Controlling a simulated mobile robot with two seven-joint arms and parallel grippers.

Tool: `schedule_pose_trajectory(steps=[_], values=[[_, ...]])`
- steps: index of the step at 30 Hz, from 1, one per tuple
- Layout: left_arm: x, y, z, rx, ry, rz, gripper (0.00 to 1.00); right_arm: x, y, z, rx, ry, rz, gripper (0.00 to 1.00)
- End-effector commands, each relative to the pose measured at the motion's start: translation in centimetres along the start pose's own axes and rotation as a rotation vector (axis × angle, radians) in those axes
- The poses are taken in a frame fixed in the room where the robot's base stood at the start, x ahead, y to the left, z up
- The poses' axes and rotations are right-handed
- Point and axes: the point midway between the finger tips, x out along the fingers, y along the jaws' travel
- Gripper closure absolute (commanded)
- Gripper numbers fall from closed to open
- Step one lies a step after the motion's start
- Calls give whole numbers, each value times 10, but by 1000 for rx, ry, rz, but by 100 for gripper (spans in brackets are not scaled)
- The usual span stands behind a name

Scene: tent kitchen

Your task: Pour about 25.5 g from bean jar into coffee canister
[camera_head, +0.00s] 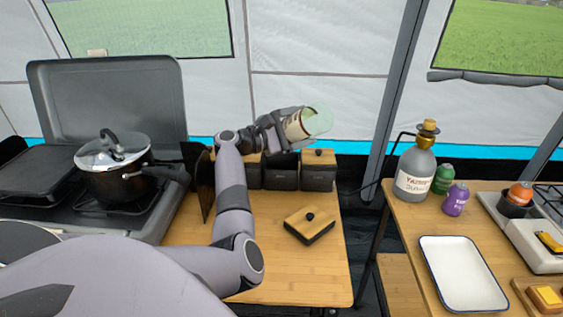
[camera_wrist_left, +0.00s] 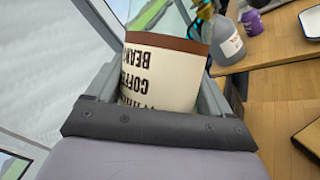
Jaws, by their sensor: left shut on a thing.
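The bean jar (camera_head: 297,126) is cream with a brown band and a pale green, glass-like end (camera_head: 319,122). My left gripper (camera_head: 288,130) is shut on it and holds it in the air, tilted on its side with the green end to the right, above the canisters. In the left wrist view the jar (camera_wrist_left: 165,75) reads "coffee beans" upside down between the fingers. Which is the coffee canister, I cannot tell.
A wooden lid with a black knob (camera_head: 310,223) lies on the wooden table (camera_head: 300,275). A pot (camera_head: 115,170) sits on the stove at left. A syrup bottle (camera_head: 415,170) and white tray (camera_head: 462,272) stand on the right table, across a gap.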

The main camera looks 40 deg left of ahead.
Motion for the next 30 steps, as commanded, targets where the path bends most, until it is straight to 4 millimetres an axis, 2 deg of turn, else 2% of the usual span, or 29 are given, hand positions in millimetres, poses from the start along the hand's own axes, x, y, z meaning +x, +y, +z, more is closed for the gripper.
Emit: schedule_pose_trajectory(steps=[20,25,30], values=[[-1,5,0,-34,-11,16,61,0,0,0,0,0,0,0],[8,-26,2,237,68,-97,61,2,0,2,0,0,0,0],[9,-27,1,271,78,-109,61,2,0,3,0,0,0,0]])
